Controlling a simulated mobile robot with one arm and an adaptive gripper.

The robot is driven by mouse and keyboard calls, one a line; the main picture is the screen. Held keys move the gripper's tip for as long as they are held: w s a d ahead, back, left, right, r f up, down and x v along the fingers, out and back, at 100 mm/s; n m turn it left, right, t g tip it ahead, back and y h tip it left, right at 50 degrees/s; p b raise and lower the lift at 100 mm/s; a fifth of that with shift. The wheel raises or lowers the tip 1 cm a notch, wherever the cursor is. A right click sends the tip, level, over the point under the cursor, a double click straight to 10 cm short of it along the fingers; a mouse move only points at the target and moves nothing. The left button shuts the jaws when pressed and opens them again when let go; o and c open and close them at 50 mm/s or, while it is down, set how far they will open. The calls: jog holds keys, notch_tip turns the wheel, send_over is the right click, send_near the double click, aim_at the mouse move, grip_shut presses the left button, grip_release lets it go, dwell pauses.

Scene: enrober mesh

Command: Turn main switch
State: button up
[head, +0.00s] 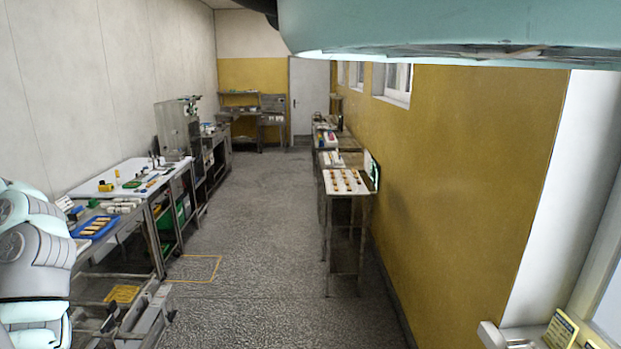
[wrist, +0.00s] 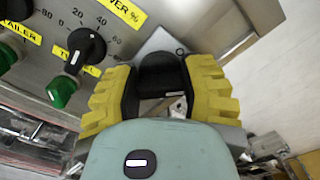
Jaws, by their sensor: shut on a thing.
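In the wrist view my gripper (wrist: 160,92), with yellow ridged fingers, is shut on a black knob (wrist: 162,70), one finger on each side of it. The knob sits on a grey plate with a small "O" mark at its upper right; I take it for the main switch. Its lower part is hidden by my gripper. The head view does not show my gripper or the switch clearly.
Left of the knob, the control panel (wrist: 45,55) carries a black dial (wrist: 85,47), a green knob (wrist: 62,92) and yellow labels. In the head view, workbenches line the left wall, a narrow table (head: 345,194) stands right, and the grey floor (head: 255,215) between is clear.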

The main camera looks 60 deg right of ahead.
jog(key=n+b, duration=0.2)
jog(key=b, duration=0.1)
jog(key=n+b, duration=0.3)
jog(key=b, duration=0.1)
jog(key=shift+a+f+n, duration=0.1)
jog(key=shift+f+n, duration=0.2)
jog(key=shift+f, duration=0.1)
jog(key=n+b, duration=0.2)
jog(key=b, duration=0.1)
jog(key=shift+r, duration=0.15)
jog(key=shift+n, duration=0.4)
jog(key=o, duration=1.2)
jog(key=shift+r, duration=0.1)
jog(key=v, duration=1.2)
